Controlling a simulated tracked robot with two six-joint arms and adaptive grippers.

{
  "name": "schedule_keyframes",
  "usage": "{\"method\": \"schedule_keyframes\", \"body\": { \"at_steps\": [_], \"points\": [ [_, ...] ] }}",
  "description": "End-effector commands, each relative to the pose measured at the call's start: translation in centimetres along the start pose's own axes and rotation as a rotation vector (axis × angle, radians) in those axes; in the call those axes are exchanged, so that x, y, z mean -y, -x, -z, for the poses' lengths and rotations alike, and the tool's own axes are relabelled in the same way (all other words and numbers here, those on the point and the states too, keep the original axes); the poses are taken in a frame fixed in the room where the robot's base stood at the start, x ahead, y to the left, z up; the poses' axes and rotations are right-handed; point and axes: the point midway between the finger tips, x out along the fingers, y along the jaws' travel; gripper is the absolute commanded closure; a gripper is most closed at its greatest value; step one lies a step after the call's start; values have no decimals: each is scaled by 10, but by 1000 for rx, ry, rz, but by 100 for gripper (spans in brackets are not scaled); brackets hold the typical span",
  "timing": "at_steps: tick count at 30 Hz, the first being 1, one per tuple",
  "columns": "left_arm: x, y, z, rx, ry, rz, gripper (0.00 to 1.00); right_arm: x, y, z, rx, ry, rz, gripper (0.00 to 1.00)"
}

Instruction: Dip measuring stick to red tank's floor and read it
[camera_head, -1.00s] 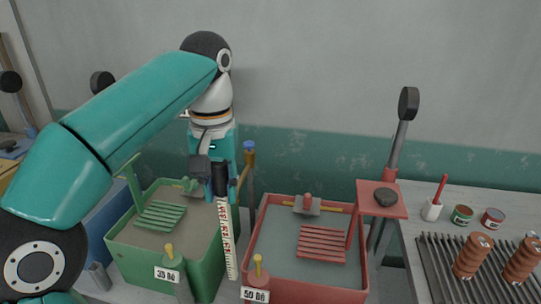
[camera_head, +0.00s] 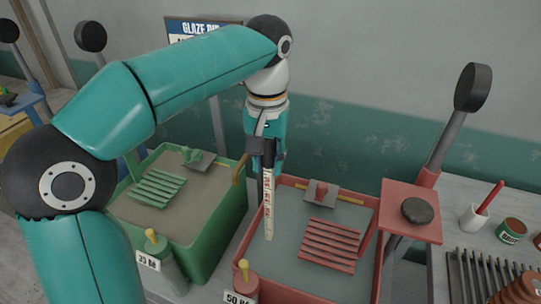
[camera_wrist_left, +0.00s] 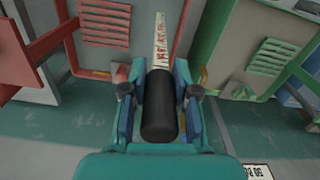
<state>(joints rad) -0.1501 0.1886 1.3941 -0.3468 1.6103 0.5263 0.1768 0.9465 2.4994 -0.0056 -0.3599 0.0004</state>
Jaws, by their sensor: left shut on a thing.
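My left gripper (camera_head: 265,158) is shut on the black handle of the measuring stick (camera_head: 268,205). The stick is pale with red marks and hangs almost upright, lower end down. It shows over the left part of the red tank (camera_head: 374,245), which holds grey liquid. I cannot tell whether its tip touches the liquid. The left wrist view shows the black handle (camera_wrist_left: 160,105) between the fingers and the marked strip (camera_wrist_left: 159,45) beyond. The marks are too small to read. My right gripper is not in view.
The green tank (camera_head: 222,232) stands left of the red one. A slatted red rack (camera_head: 329,245) covers part of the red tank's right side. Stubby posts with labels stand in front.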

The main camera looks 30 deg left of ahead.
Motion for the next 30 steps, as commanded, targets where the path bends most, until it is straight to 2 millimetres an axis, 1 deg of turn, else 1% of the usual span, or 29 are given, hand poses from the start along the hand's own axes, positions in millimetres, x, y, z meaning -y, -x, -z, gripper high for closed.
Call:
{"method": "schedule_keyframes", "body": {
  "at_steps": [1, 8, 30],
  "points": [
    [2, -10, 0, 0, 4, 0, 100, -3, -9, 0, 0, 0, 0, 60],
    [4, -36, 0, 1, 10, 0, 100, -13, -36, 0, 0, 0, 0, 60],
    [5, -124, -1, 1, 12, 1, 100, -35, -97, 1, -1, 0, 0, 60]
  ]
}}
